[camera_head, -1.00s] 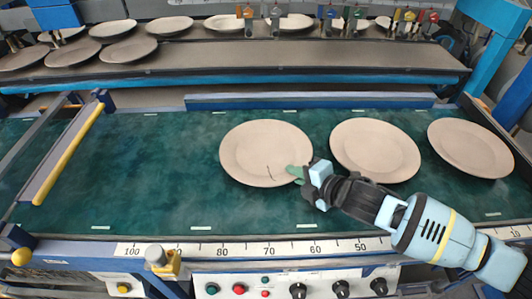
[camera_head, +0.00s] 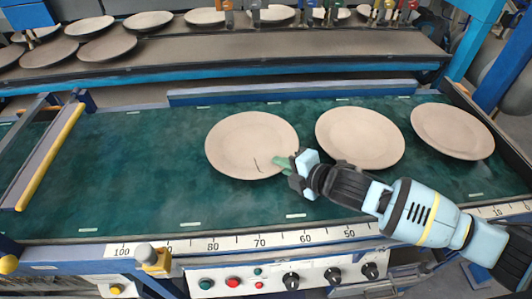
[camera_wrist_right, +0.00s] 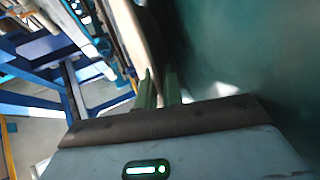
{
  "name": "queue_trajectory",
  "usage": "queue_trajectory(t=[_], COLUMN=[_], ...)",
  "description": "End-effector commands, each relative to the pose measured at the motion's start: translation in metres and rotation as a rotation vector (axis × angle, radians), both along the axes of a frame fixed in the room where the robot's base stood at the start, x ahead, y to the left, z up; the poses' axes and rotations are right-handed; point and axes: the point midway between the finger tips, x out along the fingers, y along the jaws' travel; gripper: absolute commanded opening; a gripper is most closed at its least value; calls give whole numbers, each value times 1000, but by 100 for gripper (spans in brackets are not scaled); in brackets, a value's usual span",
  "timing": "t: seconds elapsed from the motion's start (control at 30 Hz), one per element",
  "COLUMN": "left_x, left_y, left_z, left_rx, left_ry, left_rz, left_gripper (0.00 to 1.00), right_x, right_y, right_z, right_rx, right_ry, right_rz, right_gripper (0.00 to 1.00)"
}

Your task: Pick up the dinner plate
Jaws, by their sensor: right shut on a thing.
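Three beige plates lie in a row on the green belt. The leftmost dinner plate (camera_head: 250,140) has my right gripper (camera_head: 282,163) at its lower right rim, shut on that rim. In the right wrist view the gripper's green fingers (camera_wrist_right: 158,92) stand on either side of the plate's edge (camera_wrist_right: 150,45), which shows edge-on. Whether the plate is lifted off the belt is hard to tell. My left gripper is not in view.
The middle plate (camera_head: 360,138) sits just right of the held plate, and the right plate (camera_head: 452,131) is further right. More plates (camera_head: 107,47) lie on a shelf behind. A yellow-edged bar (camera_head: 50,155) crosses the belt at left. The belt (camera_head: 140,170) is clear between.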

Motion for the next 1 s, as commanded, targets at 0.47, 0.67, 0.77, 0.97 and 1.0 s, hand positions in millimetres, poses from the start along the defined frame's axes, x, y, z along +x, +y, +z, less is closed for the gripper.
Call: queue_trajectory(t=[0.47, 0.67, 0.77, 0.97, 1.0], left_x=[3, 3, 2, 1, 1], left_y=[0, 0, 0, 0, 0], left_z=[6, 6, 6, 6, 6], left_rx=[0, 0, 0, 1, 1], left_ry=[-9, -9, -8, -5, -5], left_rz=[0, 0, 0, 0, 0], left_gripper=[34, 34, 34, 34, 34], right_x=[-9, -44, -65, -104, -111], right_y=[6, 23, 34, 54, 57], right_z=[38, 41, 44, 48, 49], right_rx=[4, 6, 6, 7, 6], right_ry=[-2, -1, -1, -3, -3], right_rz=[6, 6, 7, 5, 5], right_gripper=[0, 0, 0, 0, 0])
